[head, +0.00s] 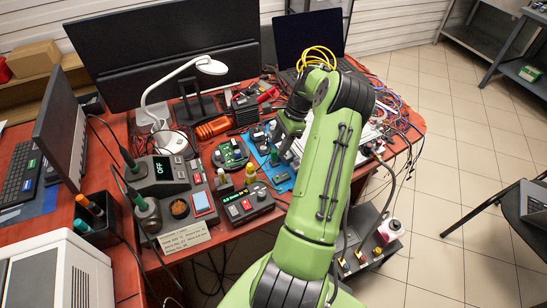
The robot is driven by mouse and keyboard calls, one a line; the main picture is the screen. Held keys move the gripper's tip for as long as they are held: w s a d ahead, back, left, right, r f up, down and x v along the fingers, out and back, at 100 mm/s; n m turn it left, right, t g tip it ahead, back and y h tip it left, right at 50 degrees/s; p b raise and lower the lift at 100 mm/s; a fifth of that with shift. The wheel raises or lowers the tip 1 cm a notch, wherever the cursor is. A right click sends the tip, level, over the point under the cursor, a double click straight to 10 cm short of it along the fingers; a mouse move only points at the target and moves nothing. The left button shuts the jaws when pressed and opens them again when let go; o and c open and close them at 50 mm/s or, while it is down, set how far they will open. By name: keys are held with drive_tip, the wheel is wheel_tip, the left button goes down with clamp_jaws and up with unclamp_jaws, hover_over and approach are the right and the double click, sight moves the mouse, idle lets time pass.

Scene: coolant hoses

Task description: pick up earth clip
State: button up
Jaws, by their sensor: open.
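My green arm rises from the bottom of the head view and reaches over the red-brown table. My gripper (282,142) is the dark end part, pointing down over the blue mat (281,180) near the middle of the table. It is small and partly covered by the arm; it is open, with nothing visible in it. I cannot pick out the earth clip for certain. Small items lie around the gripper, among them a small green-topped part (274,157) just left of and below it. The arm hides the table area to the right.
A green circuit board (230,154) lies left of the gripper. A dark meter box (246,203) and a soldering station (160,175) stand nearer. A lamp (207,66), large monitor (165,50) and laptop (308,38) are behind. Cables clutter the right side. Tiled floor (470,130) is open at right.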

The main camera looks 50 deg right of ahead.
sight(276, 150)
drive_tip(key=b+x, duration=0.1)
drive_tip(key=x, duration=0.4)
drive_tip(key=shift+d+f+b, duration=0.1)
drive_tip(key=shift+f+b, duration=0.05)
drive_tip(key=shift+b, duration=0.15)
clamp_jaws()
